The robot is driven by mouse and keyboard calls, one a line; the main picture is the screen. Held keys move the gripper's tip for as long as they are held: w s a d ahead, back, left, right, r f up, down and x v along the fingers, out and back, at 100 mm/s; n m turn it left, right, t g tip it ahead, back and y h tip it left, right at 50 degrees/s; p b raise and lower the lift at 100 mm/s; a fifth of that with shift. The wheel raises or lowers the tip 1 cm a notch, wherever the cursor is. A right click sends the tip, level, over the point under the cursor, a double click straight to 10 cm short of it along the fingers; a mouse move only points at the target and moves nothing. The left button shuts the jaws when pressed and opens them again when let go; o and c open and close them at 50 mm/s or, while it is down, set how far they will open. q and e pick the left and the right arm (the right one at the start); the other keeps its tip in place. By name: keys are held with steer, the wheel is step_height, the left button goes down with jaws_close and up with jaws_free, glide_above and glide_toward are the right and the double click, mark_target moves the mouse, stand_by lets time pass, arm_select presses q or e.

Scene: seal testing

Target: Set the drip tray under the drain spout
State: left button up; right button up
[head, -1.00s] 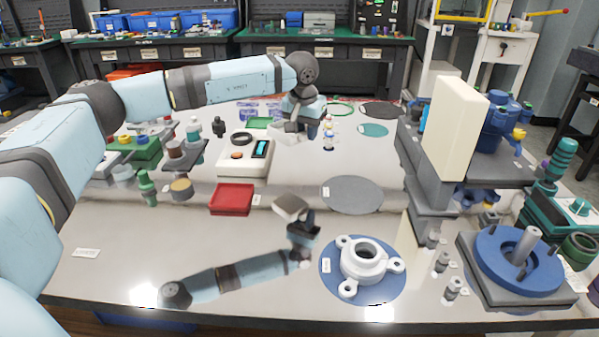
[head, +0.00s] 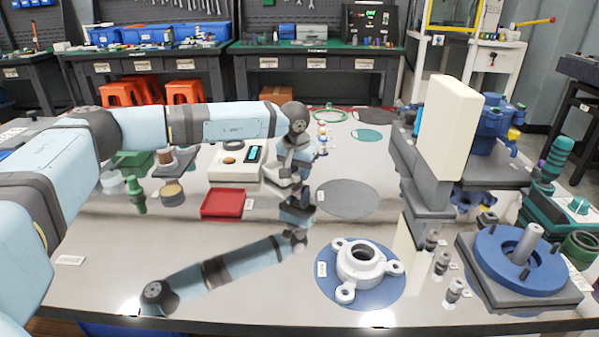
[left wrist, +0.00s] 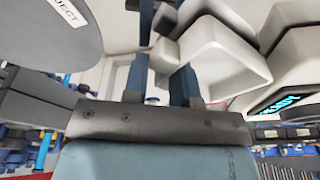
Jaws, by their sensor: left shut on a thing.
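My left gripper (head: 284,178) hangs low over the middle of the table, shut on a small light-grey piece that looks like the drip tray (head: 277,181). In the left wrist view the pale, shallow, angular tray (left wrist: 222,55) shows beside the two blue-grey fingers of the left gripper (left wrist: 163,78). The gripper hides part of the tray in the head view. I cannot single out the drain spout; a blue pump-like unit (head: 487,125) with a yellow part stands at the right. My right gripper is not in view.
A white instrument (head: 230,172) and a red tray (head: 221,203) lie left of the gripper. A grey disc (head: 347,198) lies to its right. A white flanged part (head: 361,262) sits on a blue disc in front. The upright cream block (head: 450,125) stands right.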

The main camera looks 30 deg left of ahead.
arm_select(q)
steer(key=o, duration=0.9)
steer(key=shift+f, duration=0.1)
steer(key=shift+o, duration=0.2)
